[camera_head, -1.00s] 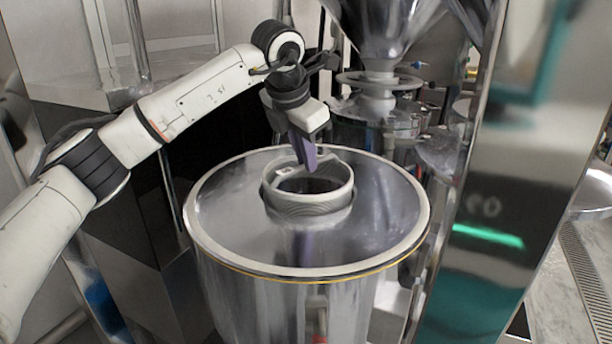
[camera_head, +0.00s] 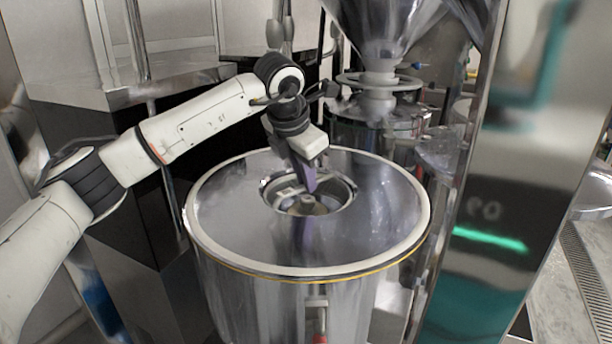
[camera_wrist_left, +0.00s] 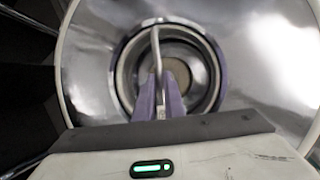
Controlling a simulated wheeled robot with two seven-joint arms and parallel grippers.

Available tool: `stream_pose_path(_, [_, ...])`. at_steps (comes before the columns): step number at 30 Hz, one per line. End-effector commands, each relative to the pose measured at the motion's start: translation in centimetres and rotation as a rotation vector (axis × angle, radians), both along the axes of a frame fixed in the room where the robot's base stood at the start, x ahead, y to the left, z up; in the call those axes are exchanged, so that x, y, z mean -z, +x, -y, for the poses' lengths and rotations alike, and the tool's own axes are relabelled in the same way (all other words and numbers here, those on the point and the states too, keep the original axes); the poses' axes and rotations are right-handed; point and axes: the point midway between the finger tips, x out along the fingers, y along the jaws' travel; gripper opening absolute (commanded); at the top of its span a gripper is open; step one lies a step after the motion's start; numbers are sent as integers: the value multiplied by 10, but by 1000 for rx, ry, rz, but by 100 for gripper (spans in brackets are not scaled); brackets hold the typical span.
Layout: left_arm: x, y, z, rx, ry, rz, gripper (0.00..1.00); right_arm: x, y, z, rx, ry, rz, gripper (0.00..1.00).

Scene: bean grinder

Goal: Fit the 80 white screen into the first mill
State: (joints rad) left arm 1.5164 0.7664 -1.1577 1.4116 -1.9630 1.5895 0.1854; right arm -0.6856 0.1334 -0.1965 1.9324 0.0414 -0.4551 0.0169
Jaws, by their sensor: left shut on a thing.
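The first mill (camera_head: 375,225) is a round shiny metal drum with a pale rim and a round opening in its top. The white screen (camera_head: 284,190) is a ring sunk in that opening, with its top about level with the metal around it. My left gripper (camera_head: 310,189) reaches down into the opening with purple fingers. In the left wrist view, the fingers (camera_wrist_left: 159,84) are shut on a thin upright part of the screen (camera_wrist_left: 155,45), with the ring around them. Whether the screen rests on its seat is hidden. My right gripper is not in view.
A metal hopper (camera_head: 382,30) stands over another machine (camera_head: 385,125) behind the mill. A tall reflective panel with a green light (camera_head: 490,238) rises close on the right. A dark cabinet (camera_head: 125,165) stands behind my left arm.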

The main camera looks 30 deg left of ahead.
Motion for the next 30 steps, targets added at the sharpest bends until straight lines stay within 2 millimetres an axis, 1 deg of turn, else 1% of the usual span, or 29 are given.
stream_pose_path(1, [-1,0,0,0,0,1,11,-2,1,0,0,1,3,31])
stream_pose_path(4, [-1,0,0,0,0,1,28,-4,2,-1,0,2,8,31])
stream_pose_path(14, [-4,0,0,0,0,1,28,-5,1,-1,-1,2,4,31])
stream_pose_path(17, [-15,0,0,0,-1,2,28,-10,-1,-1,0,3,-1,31])
stream_pose_path(20, [-26,-5,1,0,0,4,28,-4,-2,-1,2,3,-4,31])
stream_pose_path(24, [-55,-19,2,1,-1,6,28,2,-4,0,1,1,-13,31])
stream_pose_path(30, [-94,-37,4,0,0,5,28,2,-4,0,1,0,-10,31])
